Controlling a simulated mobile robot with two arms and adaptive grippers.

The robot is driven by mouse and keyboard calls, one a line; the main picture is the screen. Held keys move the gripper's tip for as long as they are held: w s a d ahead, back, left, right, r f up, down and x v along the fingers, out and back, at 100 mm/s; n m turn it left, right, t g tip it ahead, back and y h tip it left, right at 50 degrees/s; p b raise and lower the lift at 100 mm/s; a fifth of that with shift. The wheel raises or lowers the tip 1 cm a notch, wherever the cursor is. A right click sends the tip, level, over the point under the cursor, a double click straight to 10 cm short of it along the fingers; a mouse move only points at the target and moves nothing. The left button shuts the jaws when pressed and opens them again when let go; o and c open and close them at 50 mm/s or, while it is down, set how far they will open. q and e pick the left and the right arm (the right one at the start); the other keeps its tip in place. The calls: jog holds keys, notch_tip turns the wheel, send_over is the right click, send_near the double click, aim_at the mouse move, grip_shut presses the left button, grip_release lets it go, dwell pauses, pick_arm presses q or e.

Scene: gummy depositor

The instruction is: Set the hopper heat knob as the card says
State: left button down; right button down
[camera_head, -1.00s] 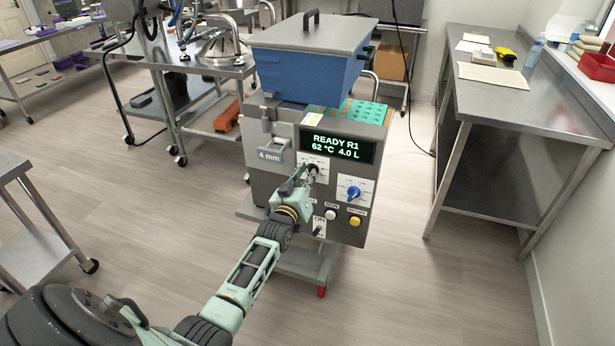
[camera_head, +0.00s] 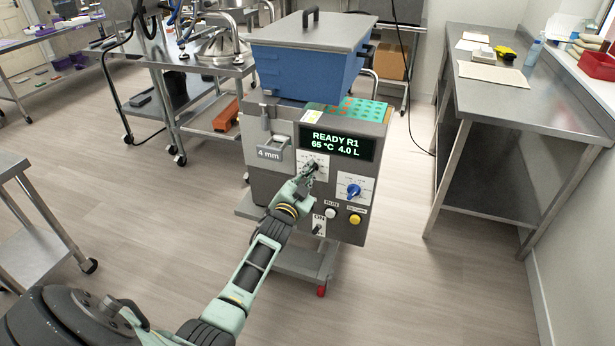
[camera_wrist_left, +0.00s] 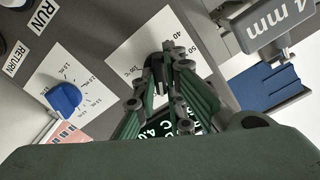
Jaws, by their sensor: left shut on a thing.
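The depositor's front panel carries the heat dial, a white scale plate (camera_head: 322,162) marked in degrees. Its dark knob (camera_wrist_left: 158,66) is mostly hidden by my fingers in both views. My left gripper (camera_head: 310,176) is shut on this knob; its fingers also show in the left wrist view (camera_wrist_left: 163,80). The display (camera_head: 338,143) reads READY R1, 65 °C, 4.0 L. The blue hopper (camera_head: 300,72) sits on top of the machine. I cannot make out a readable instruction card. My right gripper is not in view.
A blue volume knob (camera_head: 353,190) sits right of the heat dial. Below are a white RUN button (camera_head: 330,212), a yellow RETURN button (camera_head: 354,219) and an ON switch (camera_head: 318,230). A steel table (camera_head: 540,115) stands at right. Floor is clear beside the machine.

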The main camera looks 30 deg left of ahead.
pick_arm(q)
jog(key=shift+f+m, duration=0.2)
jog(key=shift+m, duration=0.7)
jog(key=c, duration=1.8)
grip_release()
jog(key=shift+r, duration=0.15)
jog(key=shift+s, duration=0.1)
jog(key=v, duration=1.2)
jog(key=shift+d, duration=0.1)
